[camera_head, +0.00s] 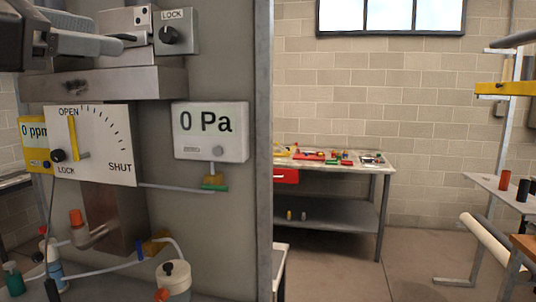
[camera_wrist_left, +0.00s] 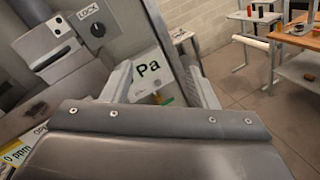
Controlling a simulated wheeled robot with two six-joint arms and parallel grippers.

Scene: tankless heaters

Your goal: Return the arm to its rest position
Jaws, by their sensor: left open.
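My left gripper (camera_head: 122,42) comes in from the upper left of the head view, in front of the top of the heater panel (camera_head: 225,60). In the left wrist view its two fingers (camera_wrist_left: 160,75) stand apart with nothing between them. The LOCK box with a black knob (camera_head: 170,36) is just right of the fingertips in the head view. I cannot tell whether the gripper touches anything. The right gripper is in neither view.
Below are the OPEN/SHUT dial plate (camera_head: 105,140), a yellow ppm meter (camera_head: 35,130) and a white gauge reading 0 Pa (camera_head: 210,150). Hoses and bottles (camera_head: 174,278) are at the lower left. A workbench (camera_head: 383,168) stands behind, with open floor in front of it.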

